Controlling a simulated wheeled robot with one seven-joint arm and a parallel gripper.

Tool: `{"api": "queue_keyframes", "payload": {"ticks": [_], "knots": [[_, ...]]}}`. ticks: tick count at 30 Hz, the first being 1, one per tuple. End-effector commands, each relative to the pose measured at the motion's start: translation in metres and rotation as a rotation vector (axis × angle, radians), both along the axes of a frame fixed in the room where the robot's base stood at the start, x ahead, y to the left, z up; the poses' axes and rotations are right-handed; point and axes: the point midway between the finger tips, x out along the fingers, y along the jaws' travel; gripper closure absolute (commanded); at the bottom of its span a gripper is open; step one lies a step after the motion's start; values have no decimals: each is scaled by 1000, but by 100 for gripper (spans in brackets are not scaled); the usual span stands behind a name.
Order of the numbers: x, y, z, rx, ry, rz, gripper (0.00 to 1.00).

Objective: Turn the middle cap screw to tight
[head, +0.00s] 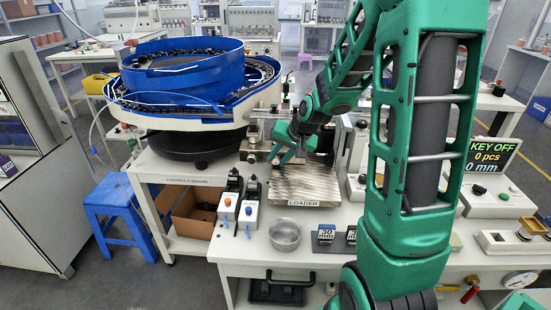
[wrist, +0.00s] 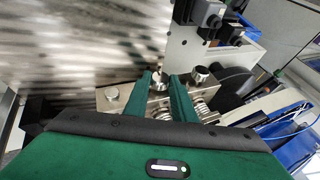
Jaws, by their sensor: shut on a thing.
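In the head view, my gripper (head: 283,152) points down at the block behind the loader plate; the screws are too small to tell apart there. The middle screw's lower part is partly hidden by the fingers.
The ribbed loader plate (head: 304,186) lies just in front of my gripper. The blue bowl feeder (head: 190,80) stands to the left. Two small switch boxes (head: 248,205) and a round metal dish (head: 285,235) are on the bench. A display (head: 492,154) reads "KEY OFF".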

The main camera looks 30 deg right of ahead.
Motion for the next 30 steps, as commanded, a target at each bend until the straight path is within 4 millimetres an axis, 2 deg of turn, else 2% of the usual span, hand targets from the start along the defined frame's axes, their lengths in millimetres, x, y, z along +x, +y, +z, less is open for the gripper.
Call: {"api": "queue_keyframes", "payload": {"ticks": [20,21,22,23,30], "knots": [[-1,-1,-1,56,-37,1,99],[-1,-1,-1,56,-37,1,70],[-1,-1,-1,56,-37,1,63],[-1,-1,-1,55,-36,1,59],[-2,-2,-2,55,-33,-2,59]]}}
